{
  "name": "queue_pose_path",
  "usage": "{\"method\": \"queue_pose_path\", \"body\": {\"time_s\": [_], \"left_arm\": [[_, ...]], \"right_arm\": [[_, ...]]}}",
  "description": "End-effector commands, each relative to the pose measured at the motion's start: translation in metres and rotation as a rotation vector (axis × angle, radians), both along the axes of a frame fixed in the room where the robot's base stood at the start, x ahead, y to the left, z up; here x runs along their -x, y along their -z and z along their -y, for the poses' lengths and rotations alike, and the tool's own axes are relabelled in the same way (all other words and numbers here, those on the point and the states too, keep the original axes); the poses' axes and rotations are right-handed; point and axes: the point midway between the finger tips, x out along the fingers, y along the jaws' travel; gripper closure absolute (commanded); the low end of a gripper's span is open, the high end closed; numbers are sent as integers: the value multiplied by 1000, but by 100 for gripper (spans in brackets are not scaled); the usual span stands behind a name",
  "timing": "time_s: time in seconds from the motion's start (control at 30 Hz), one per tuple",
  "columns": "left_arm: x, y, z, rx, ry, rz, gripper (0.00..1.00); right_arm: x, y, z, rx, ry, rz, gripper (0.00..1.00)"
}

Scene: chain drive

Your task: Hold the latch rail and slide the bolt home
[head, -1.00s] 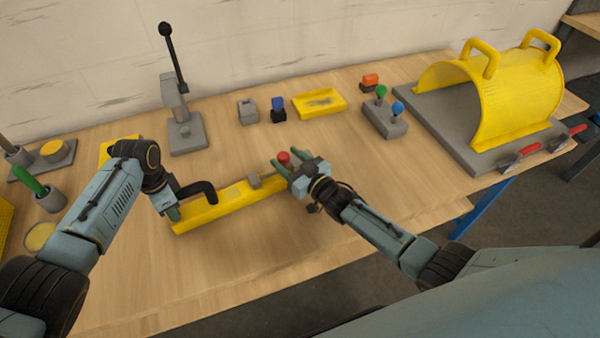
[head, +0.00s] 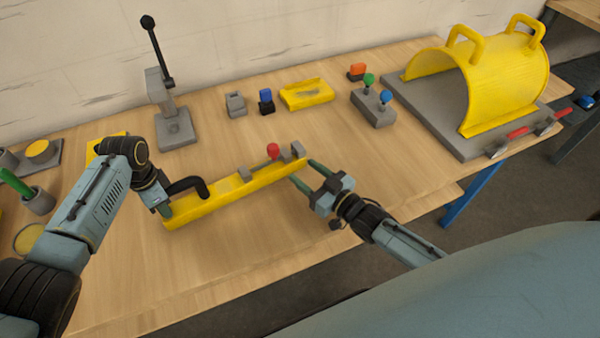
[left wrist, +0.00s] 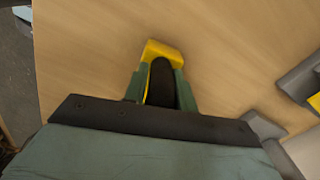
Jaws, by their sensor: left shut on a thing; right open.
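The yellow latch rail (head: 225,201) lies on the wooden table in front of me, with a black handle (head: 188,185) at its left end. The bolt with a red knob (head: 273,150) sits near the rail's right end, between grey blocks (head: 298,149). My left gripper (head: 163,203) is shut on the black handle. In the left wrist view the handle (left wrist: 161,82) is between the fingers, with the yellow rail end (left wrist: 162,48) beyond. My right gripper (head: 303,174) is open and empty, just in front of the rail's right end and apart from the red knob.
A grey lever stand (head: 172,125), small blocks (head: 236,104), a yellow tray (head: 307,94) and a joystick box (head: 373,107) stand behind the rail. A yellow hood (head: 507,80) is at the right. The table in front of the rail is clear.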

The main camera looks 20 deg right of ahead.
Motion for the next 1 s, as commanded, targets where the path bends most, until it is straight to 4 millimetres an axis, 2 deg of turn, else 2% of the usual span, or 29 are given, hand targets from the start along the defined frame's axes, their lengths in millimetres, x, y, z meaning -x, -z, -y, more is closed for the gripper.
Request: {"method": "queue_pose_path", "body": {"time_s": [0.07,0.1,0.3,0.67,0.83,1.0], "left_arm": [[0,0,1,3,-1,1,100],[0,0,1,3,-1,1,71],[0,0,1,2,-1,1,48],[-1,-5,1,3,0,2,48],[-1,-27,0,3,1,5,48],[-1,-65,1,3,2,6,48]], "right_arm": [[0,0,0,0,0,0,48],[0,0,0,0,0,0,48],[0,0,0,0,0,0,48],[0,0,0,0,0,0,48],[0,0,0,0,0,0,48],[0,0,0,0,0,0,48]]}}
